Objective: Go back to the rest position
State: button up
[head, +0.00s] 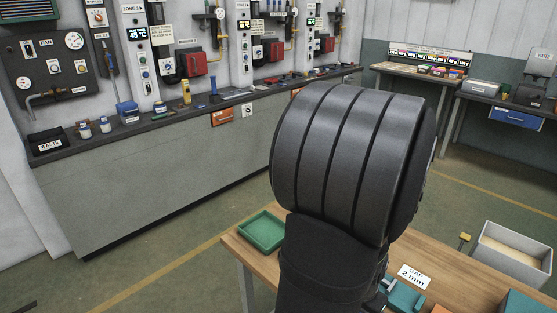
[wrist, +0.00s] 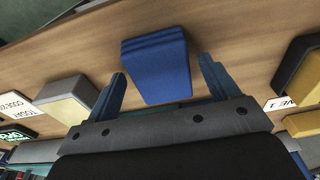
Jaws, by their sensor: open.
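My gripper (wrist: 162,70) shows in the wrist view with its two blue fingers spread apart and nothing held between them. A blue ridged block (wrist: 153,62) lies on the wooden table beyond the fingers. It appears in the gap between them, with clear space on both sides. In the head view my own dark arm fills the middle and hides much of the table, and the gripper cannot be seen there.
The wooden table (head: 464,279) carries a green tray (head: 262,232) and a "GAP 2 mm" card (head: 414,277). A grey bin (head: 513,252) stands at the right. In the wrist view a grey-and-yellow block (wrist: 68,98) lies left, and yellow-and-dark blocks (wrist: 300,75) lie right.

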notch_tip(320, 180, up, 5)
jog(key=shift+s+d+f, duration=0.1)
jog(key=shift+f, duration=0.05)
jog(key=s+d+r, duration=0.5)
jog(key=s+r, duration=0.2)
jog(key=s, duration=0.3)
jog(key=w+a+n, duration=0.1)
jog(key=w+a, duration=0.3)
jog(key=w, duration=0.9)
jog(key=w+a+n, duration=0.2)
jog(key=w+a, duration=0.2)
jog(key=w, duration=0.9)
jog(key=shift+w+a+f+n, duration=0.3)
jog(key=shift+w+a+f, duration=0.05)
jog(key=shift+f, duration=0.05)
